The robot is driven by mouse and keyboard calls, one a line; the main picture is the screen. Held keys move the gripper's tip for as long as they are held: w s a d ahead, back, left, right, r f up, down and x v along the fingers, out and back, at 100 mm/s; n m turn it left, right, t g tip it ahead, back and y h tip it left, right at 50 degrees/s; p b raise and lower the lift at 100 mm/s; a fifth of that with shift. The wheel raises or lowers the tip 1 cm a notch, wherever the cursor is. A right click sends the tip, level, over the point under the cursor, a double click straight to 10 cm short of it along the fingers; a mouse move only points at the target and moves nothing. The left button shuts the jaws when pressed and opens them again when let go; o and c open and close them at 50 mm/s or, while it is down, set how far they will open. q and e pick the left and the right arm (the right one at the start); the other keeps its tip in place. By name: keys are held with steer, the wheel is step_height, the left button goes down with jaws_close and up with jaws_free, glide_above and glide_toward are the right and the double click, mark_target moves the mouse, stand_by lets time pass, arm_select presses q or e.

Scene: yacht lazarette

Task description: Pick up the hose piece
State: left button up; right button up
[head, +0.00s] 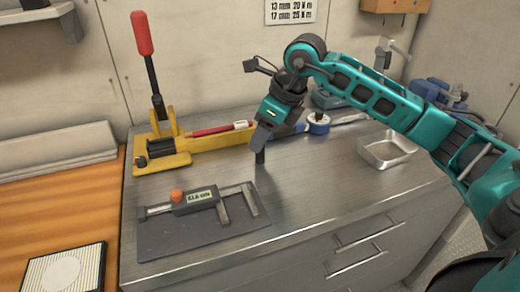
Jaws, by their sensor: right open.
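A short dark upright piece, which looks like the hose piece (260,157), shows on the steel bench top just below my right gripper. My right gripper (261,146) points down from above, its jaws over or around the top of this piece. The jaws are open, and they hide the upper part of the piece. I cannot tell whether a finger touches it. My left gripper is not in view.
A yellow lever press (165,160) with a red handle stands behind left. A metal tray (366,156) sits to the right. A red-handled tool (220,129) and a blue-headed tool (318,124) lie behind.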

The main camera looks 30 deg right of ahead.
mark_target(257, 161)
steer(key=x, duration=0.4)
steer(key=shift+w+f, duration=0.1)
steer(key=shift+f, duration=0.05)
steer(key=shift+c, duration=0.3)
jaws_close()
